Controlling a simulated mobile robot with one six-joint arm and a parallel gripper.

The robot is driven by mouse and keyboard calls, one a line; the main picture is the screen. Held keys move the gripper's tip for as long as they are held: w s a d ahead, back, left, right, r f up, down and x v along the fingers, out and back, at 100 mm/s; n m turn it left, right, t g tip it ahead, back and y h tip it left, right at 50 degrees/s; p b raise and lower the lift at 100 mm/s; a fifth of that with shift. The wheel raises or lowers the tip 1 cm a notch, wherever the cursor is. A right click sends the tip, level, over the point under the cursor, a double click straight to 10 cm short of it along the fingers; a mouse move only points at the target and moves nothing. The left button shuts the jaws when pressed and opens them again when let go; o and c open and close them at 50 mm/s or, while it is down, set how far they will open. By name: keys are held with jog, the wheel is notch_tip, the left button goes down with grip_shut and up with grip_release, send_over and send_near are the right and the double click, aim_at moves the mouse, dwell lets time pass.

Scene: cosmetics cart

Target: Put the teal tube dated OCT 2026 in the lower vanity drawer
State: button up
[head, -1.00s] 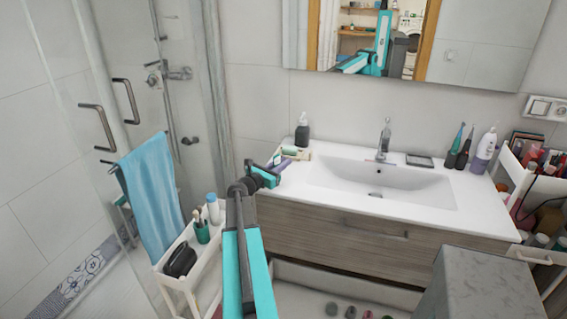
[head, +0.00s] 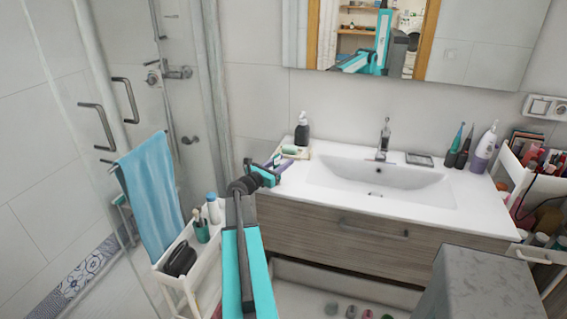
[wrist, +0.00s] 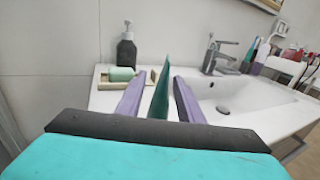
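A teal tube (wrist: 160,95) stands up between the two purple fingers of my gripper (wrist: 159,88) in the wrist view, thin edge showing and its top leaning slightly right. No date is readable. In the head view my gripper (head: 276,162) is over the left end of the vanity counter. The wooden vanity front (head: 345,228) has a drawer with a bar handle and appears closed. A dark teal item (head: 201,230) is in the white cart.
The white cart (head: 176,271) also holds a white bottle (head: 213,208) and a black item. A soap dish (head: 304,153) and dark pump bottle (head: 302,130) are on the counter beside the sink (head: 375,182). A grey-topped block (head: 480,285) stands at front right.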

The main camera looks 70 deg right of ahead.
jog(key=b+v, duration=0.3)
jog(key=v, duration=0.8)
jog(key=shift+a, duration=0.4)
jog(key=shift+o, duration=0.2)
